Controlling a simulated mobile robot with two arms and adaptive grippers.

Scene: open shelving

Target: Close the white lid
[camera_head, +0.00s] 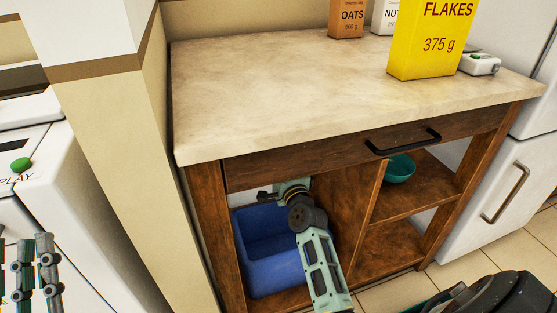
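I cannot clearly make out an open white lid. A white appliance (30,195) with a green button marked "PLAY" stands at the left edge, cut off by the frame. A small white device (482,64) with a green button sits at the counter's right back. My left gripper (36,262) is at the lower left, in front of the white appliance; its green, dark-jointed parts point up, and its opening is unclear. My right arm reaches up from the bottom centre into the left shelf bay. The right gripper (287,188) is there above the blue bin, its fingers unclear.
A blue bin (280,278) stands in the lower left bay of the wooden unit. A teal bowl (399,170) is on the right shelf. The pale countertop (270,90) is clear in front; oats, nut and yellow flakes (425,45) boxes stand behind. A beige wall end (115,150) stands left.

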